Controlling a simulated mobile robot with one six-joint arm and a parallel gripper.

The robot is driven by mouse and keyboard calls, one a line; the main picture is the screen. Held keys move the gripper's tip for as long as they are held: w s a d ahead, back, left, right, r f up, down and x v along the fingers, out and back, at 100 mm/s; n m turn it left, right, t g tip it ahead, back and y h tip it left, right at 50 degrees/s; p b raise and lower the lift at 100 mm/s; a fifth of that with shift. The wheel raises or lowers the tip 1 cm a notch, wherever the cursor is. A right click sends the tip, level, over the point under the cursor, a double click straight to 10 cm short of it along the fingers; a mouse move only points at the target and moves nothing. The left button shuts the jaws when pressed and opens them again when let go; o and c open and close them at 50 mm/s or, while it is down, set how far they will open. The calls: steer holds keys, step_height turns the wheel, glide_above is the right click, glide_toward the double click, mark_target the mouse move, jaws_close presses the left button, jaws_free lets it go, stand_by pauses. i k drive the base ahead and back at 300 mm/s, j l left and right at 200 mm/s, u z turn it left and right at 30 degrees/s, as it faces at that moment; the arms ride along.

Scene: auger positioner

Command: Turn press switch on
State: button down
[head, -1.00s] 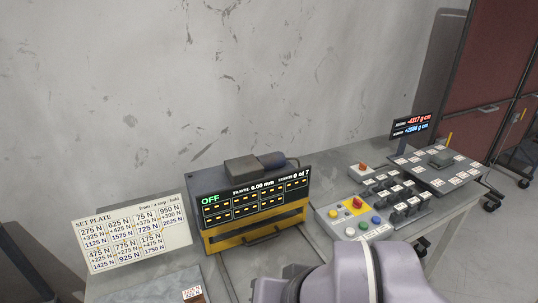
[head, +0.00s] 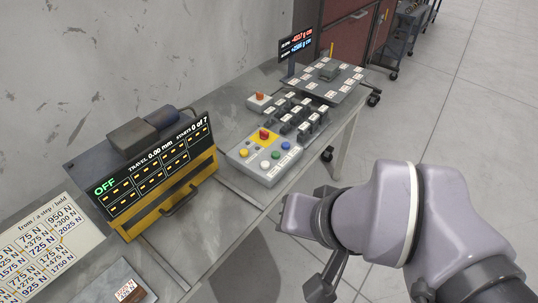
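The press unit (head: 150,185) is a grey and yellow box at the left of the table, with a black display reading OFF, travel 0.00 mm and starts 0 of 7. To its right a grey control box (head: 262,170) carries several coloured buttons and a red button on a yellow patch (head: 264,134). Behind it a small box with an orange-red top (head: 260,98) stands on the table. I cannot tell which of these is the press switch. My gripper (head: 322,290) is partly seen at the lower middle, beyond the table's front edge and touching none of them. Its fingers are not clear.
Several black blocks (head: 296,117) stand behind the control box. A labelled plate (head: 325,82) and a small red and blue readout (head: 296,46) are at the far end. A set plate sign (head: 45,245) is at left. Open floor (head: 460,130) lies right of the table.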

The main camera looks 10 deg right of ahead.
mark_target(264, 134)
steer(key=i+l+u, duration=0.1)
steer(key=i, duration=0.3)
steer(key=i+l, duration=0.3)
steer(key=i+u, duration=0.05)
steer(key=i, duration=0.05)
